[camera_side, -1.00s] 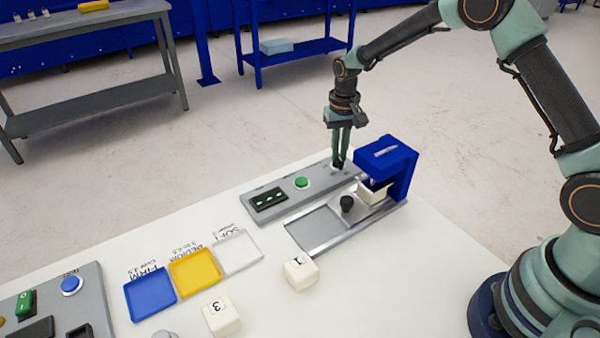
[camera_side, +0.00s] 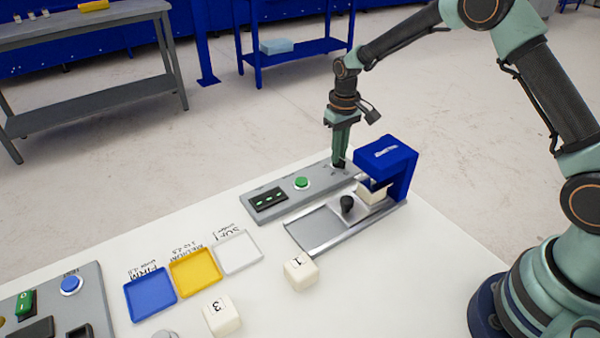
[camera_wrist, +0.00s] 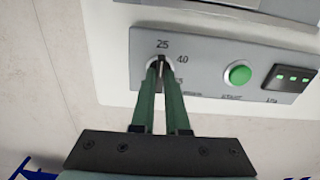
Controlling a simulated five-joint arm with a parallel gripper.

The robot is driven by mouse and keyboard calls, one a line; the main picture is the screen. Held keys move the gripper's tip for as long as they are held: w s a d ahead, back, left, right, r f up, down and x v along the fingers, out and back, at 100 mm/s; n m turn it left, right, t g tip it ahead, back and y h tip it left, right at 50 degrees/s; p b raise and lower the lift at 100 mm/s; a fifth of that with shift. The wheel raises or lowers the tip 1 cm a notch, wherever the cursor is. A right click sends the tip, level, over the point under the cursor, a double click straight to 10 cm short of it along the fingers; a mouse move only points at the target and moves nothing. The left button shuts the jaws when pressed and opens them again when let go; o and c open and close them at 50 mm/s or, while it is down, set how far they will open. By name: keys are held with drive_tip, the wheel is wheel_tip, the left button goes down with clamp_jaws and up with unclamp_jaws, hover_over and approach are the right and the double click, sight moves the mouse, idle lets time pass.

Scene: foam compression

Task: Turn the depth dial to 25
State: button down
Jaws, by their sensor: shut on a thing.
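The depth dial (camera_wrist: 160,62) is at the end of the grey control panel (camera_side: 262,190), mostly hidden between my fingertips. In the wrist view the marks 25 and 40 show around it, with 25 just above the dial and 40 to its right. Other marks are partly covered by my fingers. My gripper (camera_side: 339,163) points down at the panel and is shut on the dial; it also shows in the wrist view (camera_wrist: 161,70). The dial's exact pointer direction is hard to make out.
A green button (camera_side: 302,183) and a dark display (camera_side: 268,199) sit along the panel. A blue press (camera_side: 388,165) with a white block (camera_side: 372,194) under it stands close on the right. Blue, yellow and clear trays and numbered blocks lie toward the front left.

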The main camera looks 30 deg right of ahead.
drive_tip(key=c, duration=0.9)
unclamp_jaws()
wheel_tip(320, 180, up, 12)
drive_tip(key=shift+r, duration=0.1)
drive_tip(key=s+r+t, duration=0.3)
drive_tip(key=s+r, duration=0.7)
drive_tip(key=s+t, duration=0.1)
drive_tip(key=s, duration=0.6)
drive_tip(key=s+t, duration=0.1)
drive_tip(key=s, duration=0.3)
drive_tip(key=shift+s+f+t, duration=0.15)
drive_tip(key=shift+f+t, duration=0.15)
drive_tip(key=shift+f, duration=0.1)
